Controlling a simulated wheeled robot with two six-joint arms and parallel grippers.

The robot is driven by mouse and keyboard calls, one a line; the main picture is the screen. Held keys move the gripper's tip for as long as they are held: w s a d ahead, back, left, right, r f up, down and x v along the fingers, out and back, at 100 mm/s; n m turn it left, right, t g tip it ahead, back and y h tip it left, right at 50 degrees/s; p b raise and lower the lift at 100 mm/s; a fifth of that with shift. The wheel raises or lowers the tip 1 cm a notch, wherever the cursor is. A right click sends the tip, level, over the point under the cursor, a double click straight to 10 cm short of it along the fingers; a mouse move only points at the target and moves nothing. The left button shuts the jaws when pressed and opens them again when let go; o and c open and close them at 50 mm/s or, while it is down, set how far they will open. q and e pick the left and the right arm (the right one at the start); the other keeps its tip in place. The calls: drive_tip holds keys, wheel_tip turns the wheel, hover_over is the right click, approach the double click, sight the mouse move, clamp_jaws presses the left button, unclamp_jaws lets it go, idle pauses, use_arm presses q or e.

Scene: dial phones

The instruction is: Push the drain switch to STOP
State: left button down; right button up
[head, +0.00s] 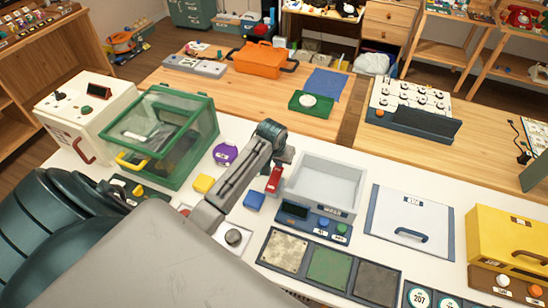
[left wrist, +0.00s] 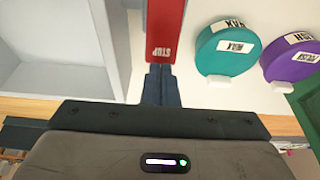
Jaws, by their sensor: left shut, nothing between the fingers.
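The drain switch is a red rocker (head: 274,181) on the white table, beside the left wall of the grey open basin (head: 348,191). In the left wrist view the red switch (left wrist: 166,28) carries a white STOP label, which appears upside down at its near end. My left gripper (head: 286,158) is shut and empty, at the STOP end of the switch. In the left wrist view its closed fingertips (left wrist: 160,70) are right by the STOP label; I cannot tell whether they touch it. My right gripper is not in view.
A teal wax tin (left wrist: 228,50) and a purple polish tin (left wrist: 290,58) sit to one side of the switch. A blue block (head: 254,200) and a yellow block (head: 203,184) lie near my left arm. A green-framed glass case (head: 200,150) stands to the left.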

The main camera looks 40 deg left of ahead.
use_arm(q)
drive_tip(key=shift+f, duration=0.5)
drive_tip(key=shift+f+b, duration=0.35)
drive_tip(key=shift+f, duration=0.2)
drive_tip(key=shift+r, duration=0.15)
drive_tip(key=shift+r+p, duration=0.15)
drive_tip(key=shift+p, duration=0.15)
drive_tip(key=shift+r+p, duration=0.85)
drive_tip(key=shift+p, duration=0.05)
drive_tip(key=shift+r, duration=0.65)
drive_tip(key=shift+s+f, duration=0.1)
drive_tip(key=shift+s, duration=0.05)
